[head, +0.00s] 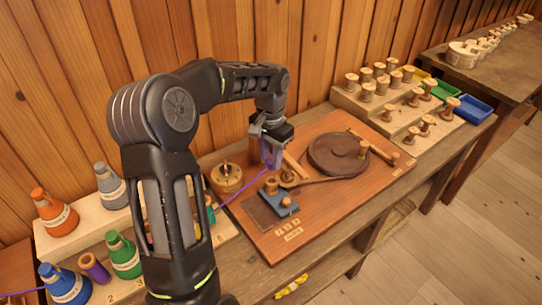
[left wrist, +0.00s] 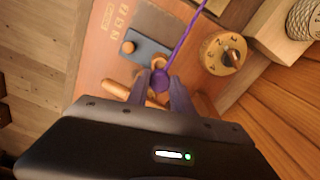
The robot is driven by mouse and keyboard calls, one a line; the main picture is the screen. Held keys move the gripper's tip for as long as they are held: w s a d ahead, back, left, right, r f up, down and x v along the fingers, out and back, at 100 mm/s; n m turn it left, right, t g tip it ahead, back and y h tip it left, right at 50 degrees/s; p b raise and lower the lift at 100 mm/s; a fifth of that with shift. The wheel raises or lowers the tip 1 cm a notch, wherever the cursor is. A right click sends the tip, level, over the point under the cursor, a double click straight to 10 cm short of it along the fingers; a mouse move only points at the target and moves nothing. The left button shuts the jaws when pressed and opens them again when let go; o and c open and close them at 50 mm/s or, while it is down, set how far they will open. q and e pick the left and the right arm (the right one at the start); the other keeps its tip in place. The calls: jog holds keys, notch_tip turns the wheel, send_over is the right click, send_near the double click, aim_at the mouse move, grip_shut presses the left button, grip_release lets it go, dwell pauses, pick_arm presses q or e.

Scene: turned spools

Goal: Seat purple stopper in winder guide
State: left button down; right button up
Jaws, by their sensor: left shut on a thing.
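My left gripper (head: 271,160) reaches down over the left part of the winder board (head: 330,205). It is shut on the purple stopper (left wrist: 160,80), a small round knob between the fingertips in the left wrist view. A purple thread (left wrist: 186,35) runs from the stopper, and in the head view it slopes down left behind my arm. Wooden parts that look like the winder guide (head: 288,177) stand just right of and below the fingertips. The fingers partly hide them, and I cannot tell whether the stopper touches the guide. My right gripper is not in view.
A blue block with wooden knobs (head: 283,203) and a round wooden dial (head: 226,178) sit near the gripper. A dark wheel (head: 338,155) lies right. Colored cones, including a green one (head: 122,256), stand left. Stepped spool racks (head: 385,115) stand at the back right.

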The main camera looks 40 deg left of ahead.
pick_arm(q)
jog(key=shift+f+b, duration=1.05)
jog(key=shift+f, duration=0.85)
jog(key=shift+f, duration=0.15)
jog(key=shift+f+b, duration=0.8)
jog(key=shift+f, duration=0.2)
jog(key=c, duration=1)
grip_release()
jog(key=shift+c, duration=0.2)
jog(key=shift+o, duration=0.5)
jog(key=o, duration=0.3)
